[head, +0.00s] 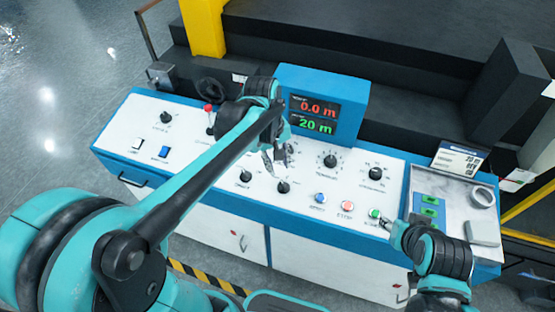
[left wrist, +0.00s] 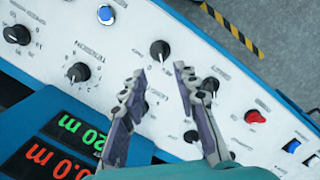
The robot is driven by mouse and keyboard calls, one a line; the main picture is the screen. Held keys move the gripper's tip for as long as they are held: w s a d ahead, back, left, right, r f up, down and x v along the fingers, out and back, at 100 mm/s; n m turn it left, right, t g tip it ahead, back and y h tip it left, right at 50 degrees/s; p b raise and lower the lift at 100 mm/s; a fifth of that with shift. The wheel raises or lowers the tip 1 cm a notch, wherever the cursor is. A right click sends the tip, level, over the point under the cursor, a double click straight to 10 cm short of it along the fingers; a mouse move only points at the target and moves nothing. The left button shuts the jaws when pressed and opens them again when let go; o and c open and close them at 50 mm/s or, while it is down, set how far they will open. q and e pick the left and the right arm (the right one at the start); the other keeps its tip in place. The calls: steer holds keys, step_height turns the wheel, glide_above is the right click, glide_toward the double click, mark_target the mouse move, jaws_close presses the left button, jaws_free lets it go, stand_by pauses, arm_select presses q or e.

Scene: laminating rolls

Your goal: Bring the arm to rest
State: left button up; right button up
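My left arm reaches across the control console (head: 130,140) in the head view. Its left gripper (head: 275,160) is above the white panel, in front of the display box. In the left wrist view the left gripper (left wrist: 159,74) is open and empty, its two fingers apart. A black knob (left wrist: 159,50) shows just beyond the fingertips; I cannot tell the gap to it. My right gripper (head: 392,229) is at the console's front right, close to the green button (head: 374,213). Its fingers are too small to tell whether they are open.
The blue display box (head: 355,97) reads 0.0 m in red and 20 m in green. Several knobs and buttons cover the panel. A grey tray (head: 455,215) with a tape roll (head: 482,197) and a small screen (head: 459,158) is at the right. Grey floor (head: 70,130) is clear at left.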

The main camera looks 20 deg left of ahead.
arm_select(q)
steer(key=shift+a+r, duration=0.1)
steer(key=shift+r, duration=0.65)
steer(key=shift+s, duration=0.15)
steer(key=s+a+f+m+t+y+b, duration=0.1)
steer(key=s+a+f+m+t+b, duration=0.2)
steer(key=s+m+t, duration=0.3)
steer(key=s+f+m+b, duration=0.1)
steer(key=s+m, duration=0.1)
steer(key=s, duration=0.1)
steer(key=shift+s+f+m+t+y, duration=0.3)
